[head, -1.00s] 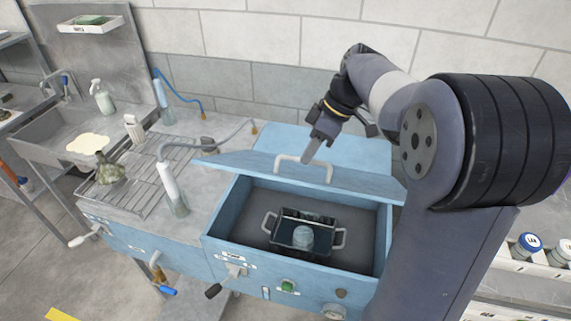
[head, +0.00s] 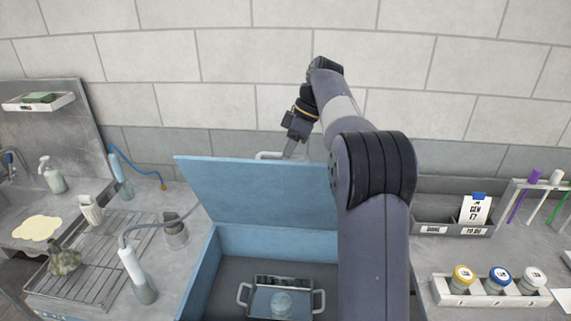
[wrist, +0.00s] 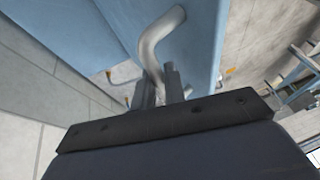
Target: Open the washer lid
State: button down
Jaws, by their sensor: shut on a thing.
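The washer (head: 203,272) is a blue box in the lower middle of the head view. Its blue lid (head: 255,190) stands raised and steep at the back, with the inside of the box open to view. The pale bar handle (head: 268,155) shows at the lid's top edge. My gripper (head: 291,150) is at this handle, behind the lid's top edge. In the wrist view, the fingers (wrist: 160,88) are shut on the handle (wrist: 160,38), close to the lid's face (wrist: 203,45). My arm hides the lid's right edge.
A metal basket (head: 243,297) with a round part inside sits in the washer. A drying rack (head: 100,265) and spray hoses are to the left. A grey bin (head: 440,228) and a white tray of capped jars (head: 490,297) are to the right. A tiled wall stands close behind.

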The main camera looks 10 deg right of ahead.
jog(key=shift+w+d+f, duration=0.1)
jog(key=shift+w+d, duration=0.15)
jog(key=shift+w, duration=0.4)
jog(key=shift+w+d+f, duration=0.1)
jog(key=shift+w+d, duration=0.2)
jog(key=shift+w, duration=0.3)
jog(key=shift+w+d, duration=0.25)
jog(key=shift+w, duration=0.4)
jog(key=c, duration=1.8)
grip_release()
jog(key=shift+c, duration=0.2)
jog(key=o, duration=0.3)
jog(key=shift+w, duration=0.35)
jog(key=shift+o, duration=0.4)
jog(key=shift+s+r, duration=0.15)
jog(key=shift+r, duration=0.1)
